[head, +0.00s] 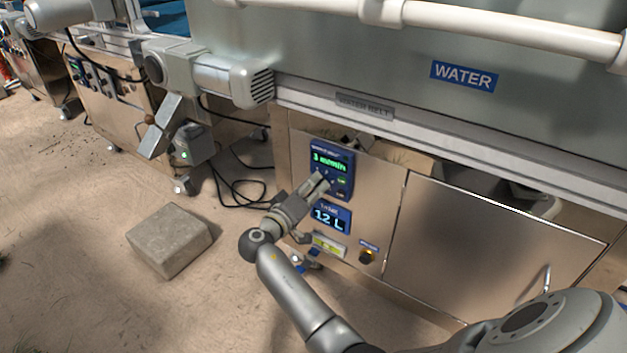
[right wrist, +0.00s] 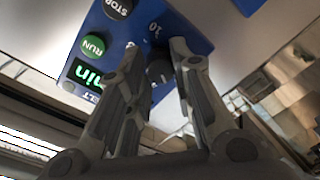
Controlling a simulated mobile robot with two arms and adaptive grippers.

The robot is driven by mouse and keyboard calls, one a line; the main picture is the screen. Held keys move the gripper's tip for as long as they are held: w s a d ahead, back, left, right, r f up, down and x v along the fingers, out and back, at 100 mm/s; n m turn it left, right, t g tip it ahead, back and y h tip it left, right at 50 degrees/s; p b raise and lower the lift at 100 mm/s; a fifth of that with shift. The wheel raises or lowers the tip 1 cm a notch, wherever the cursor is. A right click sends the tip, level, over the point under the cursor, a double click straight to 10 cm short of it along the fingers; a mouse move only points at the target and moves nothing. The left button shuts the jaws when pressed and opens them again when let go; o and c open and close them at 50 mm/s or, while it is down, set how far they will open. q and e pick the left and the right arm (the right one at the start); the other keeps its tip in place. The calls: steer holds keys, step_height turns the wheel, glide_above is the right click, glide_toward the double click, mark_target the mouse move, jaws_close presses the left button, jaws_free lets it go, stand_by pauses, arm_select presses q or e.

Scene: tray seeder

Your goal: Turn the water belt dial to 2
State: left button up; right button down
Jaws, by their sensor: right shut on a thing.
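The water belt control panel (head: 345,160) is a blue plate on the steel cabinet, under a WATER BELT label (head: 364,107). Its green display (head: 329,162) seems to start with 3; the rest is too small to read surely. My right gripper (head: 320,180) is at the panel's lower left and covers the dial in the head view. In the right wrist view the black dial (right wrist: 160,71) sits between the two fingers of the right gripper (right wrist: 158,52), which is shut on it. Scale marks, one like 10, show beside it. The dial's pointer cannot be made out. My left gripper is not in view.
RUN (right wrist: 94,45) and STOP (right wrist: 118,7) buttons sit close to the fingers. Below is a second display reading 12 L (head: 331,218) and a small knob (head: 367,257). A grey block (head: 170,240) lies on the floor at left, near loose black cables.

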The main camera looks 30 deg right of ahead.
steer(key=shift+w+r+n+p, duration=0.1)
steer(key=shift+r+n+p, duration=0.1)
steer(key=shift+n+p, duration=1.25)
steer(key=shift+n, duration=0.35)
steer(key=c, duration=1.2)
jaws_free()
steer(key=shift+f, duration=0.1)
steer(key=v, duration=0.7)
steer(key=shift+a, duration=0.25)
